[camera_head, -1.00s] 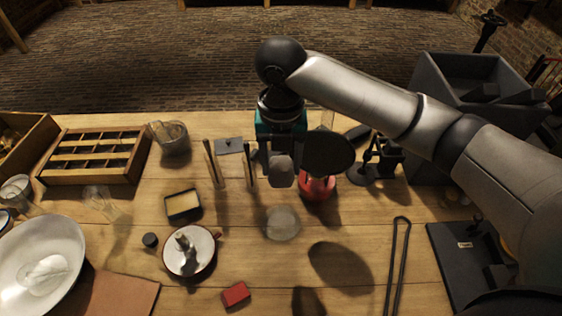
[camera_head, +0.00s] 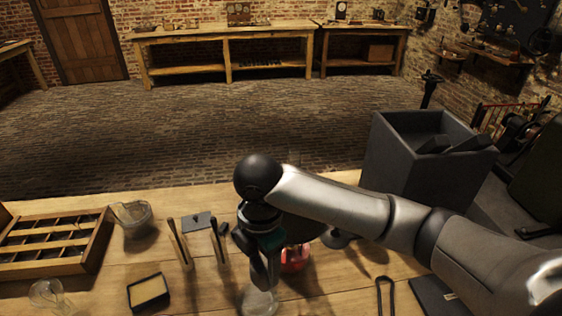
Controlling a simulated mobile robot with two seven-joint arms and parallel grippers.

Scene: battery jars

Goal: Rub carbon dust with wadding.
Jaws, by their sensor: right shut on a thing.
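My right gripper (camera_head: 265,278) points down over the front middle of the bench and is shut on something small. Its fingers and wrist hide the thing, so I cannot tell what it is. A clear glass piece (camera_head: 258,301) is directly below the fingertips, cut by the lower edge; I cannot tell whether they touch. A red round object (camera_head: 296,258) stands just right of the gripper, partly behind it. No wadding or carbon dust can be made out. My left gripper is not in view.
A compartmented wooden tray (camera_head: 50,243) lies left, with a grey bowl (camera_head: 132,217) beside it. A shallow dark tray (camera_head: 149,292) lies nearer. A large dark bin (camera_head: 430,160) stands right.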

